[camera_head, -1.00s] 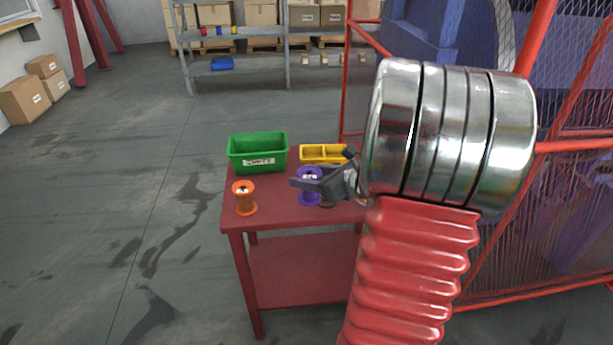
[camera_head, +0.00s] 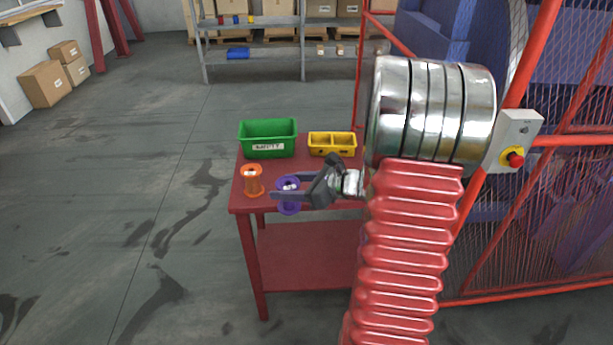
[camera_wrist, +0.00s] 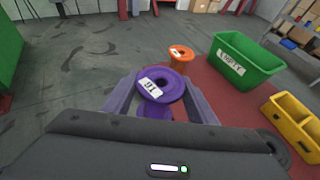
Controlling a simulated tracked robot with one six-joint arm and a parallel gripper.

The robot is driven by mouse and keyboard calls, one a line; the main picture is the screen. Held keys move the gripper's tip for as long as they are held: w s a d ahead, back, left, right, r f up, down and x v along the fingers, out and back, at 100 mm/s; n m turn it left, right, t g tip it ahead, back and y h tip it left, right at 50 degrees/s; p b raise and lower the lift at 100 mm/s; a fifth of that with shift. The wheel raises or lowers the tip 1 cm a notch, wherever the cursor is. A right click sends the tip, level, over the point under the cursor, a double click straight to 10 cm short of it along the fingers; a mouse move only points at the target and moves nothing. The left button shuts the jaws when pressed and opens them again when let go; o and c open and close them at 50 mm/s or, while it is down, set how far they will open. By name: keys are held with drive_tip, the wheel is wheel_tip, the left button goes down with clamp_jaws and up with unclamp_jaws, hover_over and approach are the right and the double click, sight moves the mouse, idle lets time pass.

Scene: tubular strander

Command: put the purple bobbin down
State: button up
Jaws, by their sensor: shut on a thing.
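My gripper (camera_head: 283,191) is shut on the purple bobbin (camera_head: 288,205). The bobbin is about upright, with a white label on its top flange. In the wrist view the purple bobbin (camera_wrist: 165,93) sits between the two grey fingers. In the head view it overlaps the front edge of the red table (camera_head: 258,203), just right of the orange bobbin (camera_head: 254,182). I cannot tell whether its bottom is over the table top or beyond the edge, or touches anything. The orange bobbin stands upright on the table.
A green bin (camera_head: 268,140), labelled EMPTY in the wrist view, and a yellow divided tray (camera_head: 332,143) stand at the table's back. A red mesh cage (camera_head: 520,220) with a red stop button (camera_head: 515,157) is at right.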

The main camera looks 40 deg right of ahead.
drive_tip(key=w+a+f+n+g+y, duration=0.1)
drive_tip(key=a+f+n+g+y, duration=0.1)
drive_tip(key=a+f, duration=0.4)
drive_tip(key=w+a+f+n+g+y, duration=0.2)
drive_tip(key=a+f, duration=0.4)
drive_tip(key=a, duration=1.1)
drive_tip(key=shift+f+n+y, duration=0.3)
drive_tip(key=shift+n+y, duration=0.2)
drive_tip(key=shift+n, duration=0.4)
drive_tip(key=shift+d, duration=0.1)
